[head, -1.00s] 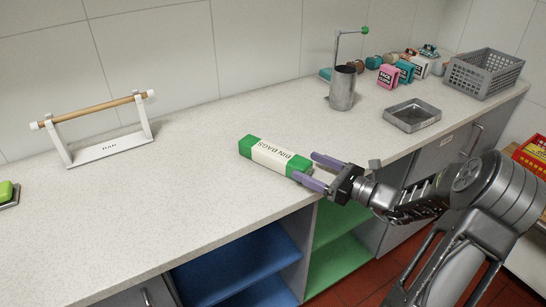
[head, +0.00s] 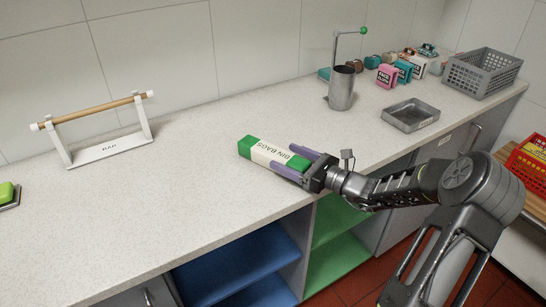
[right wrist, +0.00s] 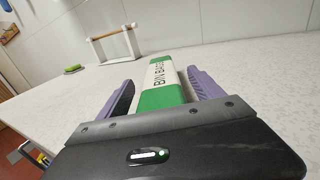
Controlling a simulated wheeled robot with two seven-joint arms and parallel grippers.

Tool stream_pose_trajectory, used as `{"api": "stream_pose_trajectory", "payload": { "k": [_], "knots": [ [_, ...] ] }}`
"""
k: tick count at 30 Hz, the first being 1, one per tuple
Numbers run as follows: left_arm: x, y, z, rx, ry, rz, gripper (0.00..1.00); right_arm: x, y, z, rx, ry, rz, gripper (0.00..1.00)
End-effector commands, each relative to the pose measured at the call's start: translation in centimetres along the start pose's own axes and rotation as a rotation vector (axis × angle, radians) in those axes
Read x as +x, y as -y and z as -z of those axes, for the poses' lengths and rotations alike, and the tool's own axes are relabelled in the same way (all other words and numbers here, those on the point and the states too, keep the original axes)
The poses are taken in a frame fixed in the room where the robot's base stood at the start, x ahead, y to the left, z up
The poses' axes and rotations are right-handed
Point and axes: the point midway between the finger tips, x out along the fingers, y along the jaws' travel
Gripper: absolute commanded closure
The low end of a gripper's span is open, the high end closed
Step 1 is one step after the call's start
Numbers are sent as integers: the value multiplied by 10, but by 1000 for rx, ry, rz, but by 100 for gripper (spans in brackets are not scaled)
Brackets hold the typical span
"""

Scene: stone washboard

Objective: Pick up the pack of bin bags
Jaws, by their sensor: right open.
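The pack of bin bags (head: 268,152) is a green and white box lying on the speckled worktop near its front edge. My right gripper (head: 292,160) reaches in from the right, low over the worktop. Its purple fingers are open, one on each side of the pack's near green end. My left gripper is not in view.
A bar stand (head: 110,150) with a wooden rod is at the left. A metal cup (head: 342,92), a grey tray (head: 411,116), several small boxes and a grey basket (head: 482,74) stand at the right. The worktop (head: 190,210) around the pack is clear.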

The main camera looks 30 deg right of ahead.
Motion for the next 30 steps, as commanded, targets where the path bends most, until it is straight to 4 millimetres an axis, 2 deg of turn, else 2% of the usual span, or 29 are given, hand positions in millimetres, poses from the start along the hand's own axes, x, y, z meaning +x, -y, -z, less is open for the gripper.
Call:
{"api": "stream_pose_trajectory", "payload": {
  "k": [16,30],
  "knots": [
    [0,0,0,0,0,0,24,-1,0,0,0,0,0,24],
    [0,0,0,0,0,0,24,-1,0,0,0,0,0,63]
  ]
}}
